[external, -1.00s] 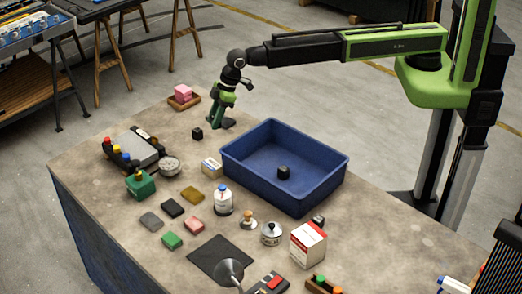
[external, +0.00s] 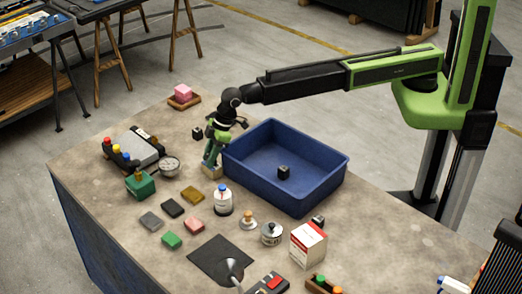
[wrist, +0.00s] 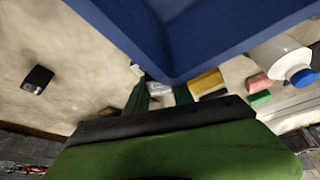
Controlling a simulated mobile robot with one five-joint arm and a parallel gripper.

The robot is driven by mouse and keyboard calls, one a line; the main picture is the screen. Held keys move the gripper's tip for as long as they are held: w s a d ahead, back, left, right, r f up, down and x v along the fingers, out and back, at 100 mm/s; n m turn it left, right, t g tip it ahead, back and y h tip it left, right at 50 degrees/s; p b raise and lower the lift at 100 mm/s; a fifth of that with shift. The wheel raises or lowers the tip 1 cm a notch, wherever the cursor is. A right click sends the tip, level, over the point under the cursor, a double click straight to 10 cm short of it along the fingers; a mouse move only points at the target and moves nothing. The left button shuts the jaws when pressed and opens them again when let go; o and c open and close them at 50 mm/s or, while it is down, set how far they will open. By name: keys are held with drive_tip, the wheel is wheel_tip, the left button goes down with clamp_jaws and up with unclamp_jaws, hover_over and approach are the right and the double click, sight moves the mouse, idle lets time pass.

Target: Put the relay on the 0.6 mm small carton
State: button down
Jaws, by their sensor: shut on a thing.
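In the wrist view my gripper (wrist: 161,95) shows two green fingers shut on a small pale grey thing (wrist: 158,89). I cannot tell for sure that this is the relay, nor whether it touches the carton. A small black block (external: 197,133) lies on the bench behind my gripper and shows at the left of the wrist view (wrist: 38,77).
The blue bin (external: 330,181) stands close right of my gripper, with a black block (external: 283,172) inside.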

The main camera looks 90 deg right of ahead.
drive_tip(key=c, duration=1.5)
unclamp_jaws()
drive_tip(key=shift+f, duration=0.1)
drive_tip(key=shift+c, duration=0.2)
drive_tip(key=o, duration=0.4)
drive_tip(key=shift+o, duration=0.2)
drive_tip(key=shift+r, duration=0.2)
drive_tip(key=shift+r, duration=0.25)
drive_tip(key=p+v, duration=1.1)
drive_tip(key=shift+s+r, duration=0.2)
drive_tip(key=shift+r, duration=0.1)
